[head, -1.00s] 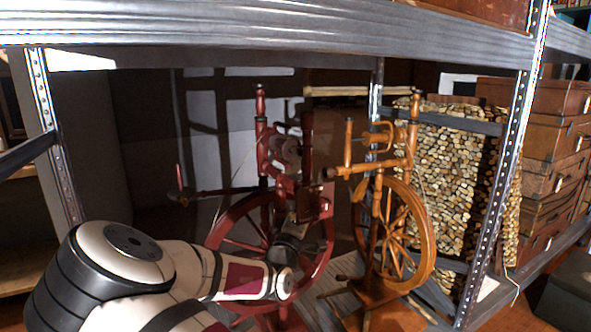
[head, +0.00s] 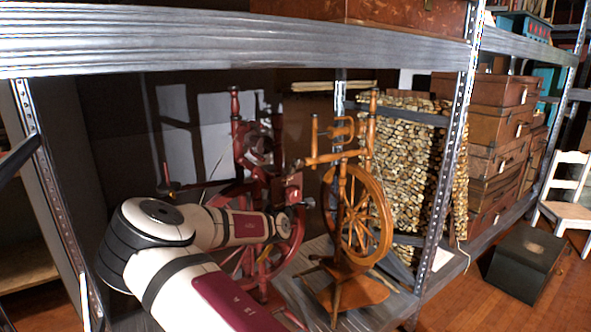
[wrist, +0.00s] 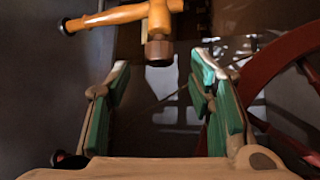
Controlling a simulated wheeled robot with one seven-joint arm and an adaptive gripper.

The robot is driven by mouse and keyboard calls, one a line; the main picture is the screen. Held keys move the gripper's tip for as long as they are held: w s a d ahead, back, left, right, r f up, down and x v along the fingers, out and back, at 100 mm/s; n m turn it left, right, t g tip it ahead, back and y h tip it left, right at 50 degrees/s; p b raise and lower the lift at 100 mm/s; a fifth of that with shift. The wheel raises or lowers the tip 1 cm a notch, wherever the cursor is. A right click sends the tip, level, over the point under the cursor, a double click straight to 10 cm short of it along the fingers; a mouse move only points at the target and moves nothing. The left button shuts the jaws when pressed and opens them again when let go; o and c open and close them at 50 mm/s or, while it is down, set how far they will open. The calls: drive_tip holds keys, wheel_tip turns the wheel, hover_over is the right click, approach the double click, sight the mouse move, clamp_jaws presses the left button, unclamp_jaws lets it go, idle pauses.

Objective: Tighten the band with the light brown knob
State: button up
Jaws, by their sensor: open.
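The orange-brown spinning wheel (head: 352,215) stands upright on the shelf, in front and to the right of a dark red one. A brown knob (wrist: 158,52) shows at the end of a light orange wooden bar in the wrist view. It seems to be the left end of that wheel's slanted bar (head: 299,163) in the head view. My gripper (wrist: 162,78) is open and empty, with green-padded fingers apart. The knob lies beyond the fingertips, roughly centred between them in the picture; I see no contact. In the head view my gripper (head: 292,188) is partly hard to make out against the red wheel.
The dark red spinning wheel (head: 232,262) is close behind my arm, and its rim shows at right in the wrist view (wrist: 262,78). A metal shelf post (head: 446,170) stands right, a beam (head: 240,45) above. Stacked firewood (head: 408,150) is behind.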

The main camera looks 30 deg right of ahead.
drive_tip(key=shift+b+x, duration=0.3)
drive_tip(key=shift+x, duration=2.1)
drive_tip(key=shift+s, duration=0.1)
clamp_jaws()
